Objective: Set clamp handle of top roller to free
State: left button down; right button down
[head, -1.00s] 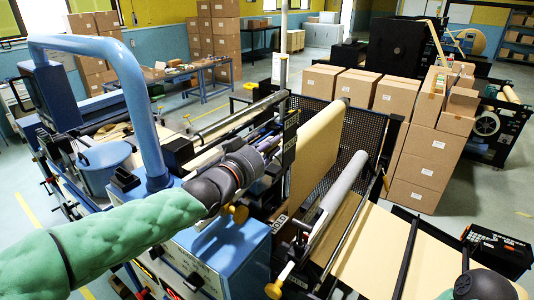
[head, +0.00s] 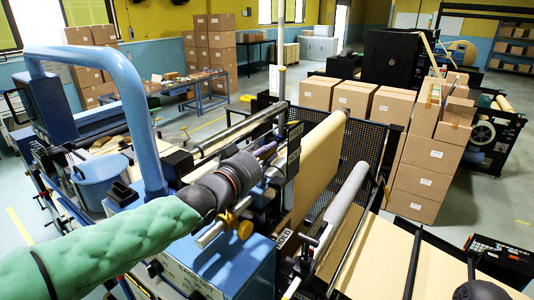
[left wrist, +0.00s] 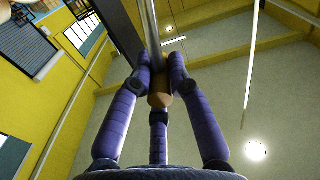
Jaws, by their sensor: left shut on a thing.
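My left gripper (head: 268,157) reaches from the left over the blue machine (head: 228,258), to the side of the top roller (head: 238,122). In the left wrist view its purple fingers (left wrist: 160,72) are closed around an orange-brown knob on a metal rod, which I take to be the clamp handle (left wrist: 160,100). The rod runs up between the fingertips. In the head view the gripper hides the held handle, so its angle cannot be told. Another brass-knobbed lever (head: 243,230) sits just below my wrist.
A grey roller (head: 345,195) and a hanging kraft sheet (head: 318,165) are right of the gripper. A perforated black panel (head: 365,150) stands behind them. A blue bent pipe (head: 135,105) rises close to my left arm. Cardboard boxes (head: 420,165) stand at the back right.

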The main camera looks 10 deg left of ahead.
pick_arm(q)
jog(key=c, duration=1.2)
grip_release()
jog(key=shift+f, duration=0.2)
jog(key=shift+c, duration=0.2)
jog(key=shift+o, duration=0.4)
jog(key=shift+a, duration=0.1)
jog(key=shift+r, duration=0.1)
jog(key=v, duration=1.2)
